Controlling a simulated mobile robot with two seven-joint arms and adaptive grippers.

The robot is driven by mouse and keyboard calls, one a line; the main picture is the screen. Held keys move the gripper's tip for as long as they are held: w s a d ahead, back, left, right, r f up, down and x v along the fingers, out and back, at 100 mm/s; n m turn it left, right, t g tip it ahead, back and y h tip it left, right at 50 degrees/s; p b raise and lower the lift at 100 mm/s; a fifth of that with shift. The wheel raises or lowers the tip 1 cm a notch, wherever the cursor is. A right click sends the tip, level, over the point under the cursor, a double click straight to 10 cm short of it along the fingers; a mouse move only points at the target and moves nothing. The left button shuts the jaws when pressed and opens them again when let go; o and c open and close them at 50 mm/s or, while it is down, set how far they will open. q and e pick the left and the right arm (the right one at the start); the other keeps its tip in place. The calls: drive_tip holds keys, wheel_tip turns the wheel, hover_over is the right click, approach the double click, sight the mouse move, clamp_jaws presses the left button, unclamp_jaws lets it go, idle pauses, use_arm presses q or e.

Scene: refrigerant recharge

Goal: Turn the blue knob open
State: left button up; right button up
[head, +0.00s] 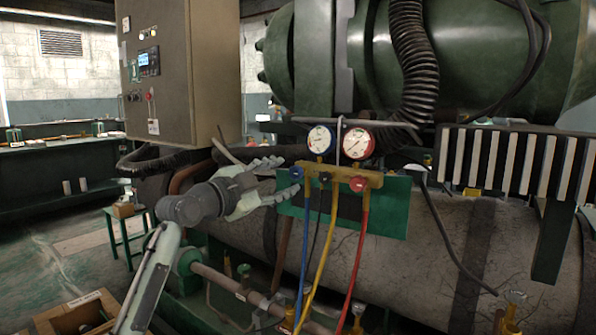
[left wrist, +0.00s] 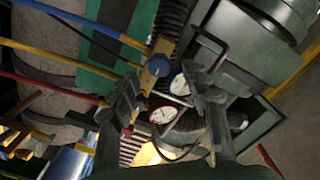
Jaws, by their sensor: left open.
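The blue knob (head: 296,173) sits at the left end of the brass manifold (head: 341,175), under the blue-rimmed gauge (head: 321,139). My left gripper (head: 289,176) comes in from the left, open, with its fingertips close to the blue knob. In the left wrist view the blue knob (left wrist: 157,66) shows just ahead of the gap between the open fingers of the left gripper (left wrist: 160,80). I cannot tell whether either finger touches it. My right gripper is in neither view.
A red-rimmed gauge (head: 358,143) and red knob (head: 358,184) are on the manifold's right side. Blue, yellow and red hoses (head: 362,240) hang below it, before a green board (head: 391,215). A grey control cabinet (head: 168,75) stands at upper left.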

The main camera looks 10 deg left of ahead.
sight(293, 174)
use_arm(q)
drive_tip(key=x, duration=0.5)
drive_tip(key=shift+w+d+p, duration=0.1)
drive_tip(key=shift+w+p, duration=0.05)
drive_tip(key=shift+p, duration=0.15)
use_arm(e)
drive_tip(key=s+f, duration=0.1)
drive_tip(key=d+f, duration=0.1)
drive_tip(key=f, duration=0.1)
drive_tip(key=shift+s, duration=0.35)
use_arm(q)
clamp_jaws()
